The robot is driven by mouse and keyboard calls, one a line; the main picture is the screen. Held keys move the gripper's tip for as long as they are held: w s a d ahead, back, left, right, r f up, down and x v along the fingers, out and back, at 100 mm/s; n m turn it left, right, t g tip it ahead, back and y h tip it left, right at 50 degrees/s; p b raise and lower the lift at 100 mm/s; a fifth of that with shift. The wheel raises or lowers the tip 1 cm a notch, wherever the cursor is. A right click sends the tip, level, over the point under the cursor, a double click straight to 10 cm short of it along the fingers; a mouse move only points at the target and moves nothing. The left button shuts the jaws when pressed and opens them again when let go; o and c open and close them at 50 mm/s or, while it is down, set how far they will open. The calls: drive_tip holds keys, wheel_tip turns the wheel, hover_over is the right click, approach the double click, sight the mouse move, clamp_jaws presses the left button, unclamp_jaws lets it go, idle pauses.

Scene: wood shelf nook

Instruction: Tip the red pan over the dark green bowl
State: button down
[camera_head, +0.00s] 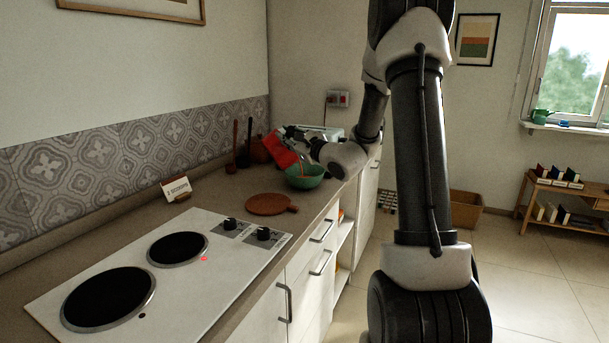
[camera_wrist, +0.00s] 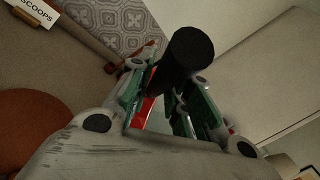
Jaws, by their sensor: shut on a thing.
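The red pan (camera_head: 281,150) is held steeply tilted above the left side of the green bowl (camera_head: 306,181), which stands upright near the counter's front edge. My gripper (camera_head: 298,133) is shut on the pan's handle, above the bowl. In the wrist view, the thick black handle (camera_wrist: 188,50) rises between the fingers of my gripper (camera_wrist: 172,95), and a strip of red pan (camera_wrist: 146,107) shows behind them. A small reddish patch shows inside the bowl; I cannot tell whether it is contents or part of the pan. The bowl is not clear in the wrist view.
A round brown board (camera_head: 268,205) lies in front of the bowl. A white cooktop (camera_head: 215,262) with two black plates has a small red light on. A "2 SCOOPS" card (camera_head: 176,188) stands by the tiled wall. Dark upright utensils stand behind the pan.

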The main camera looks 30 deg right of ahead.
drive_tip(key=shift+s+d+f+m+t, duration=0.1)
drive_tip(key=shift+d+f+m+t, duration=0.15)
drive_tip(key=shift+d+m, duration=0.6)
drive_tip(key=shift+s+d+f+m+t, duration=0.15)
drive_tip(key=shift+d+m+t, duration=0.2)
drive_tip(key=shift+d+m, duration=0.45)
idle(1.1)
drive_tip(key=shift+s+d+r+m+h+p, duration=0.2)
drive_tip(key=shift+d+m, duration=0.25)
drive_tip(key=shift+d, duration=0.4)
drive_tip(key=shift+w+d+r+m+h+p, duration=0.1)
drive_tip(key=shift+d+m+h+p, duration=0.2)
drive_tip(key=shift+d, duration=0.5)
drive_tip(key=shift+d+m+t, duration=0.25)
drive_tip(key=shift+m+t, duration=0.05)
drive_tip(key=shift+s+d+m+t+h, duration=0.1)
drive_tip(key=shift+d+m+t+h, duration=0.2)
drive_tip(key=shift+d+m, duration=0.65)
drive_tip(key=shift+s+d+m+t+h, duration=0.15)
drive_tip(key=shift+d+m+h, duration=0.15)
drive_tip(key=shift+d+m, duration=0.35)
drive_tip(key=shift+d+m+t+h, duration=0.15)
drive_tip(key=shift+d+m+h, duration=0.15)
drive_tip(key=shift+d+m, duration=0.3)
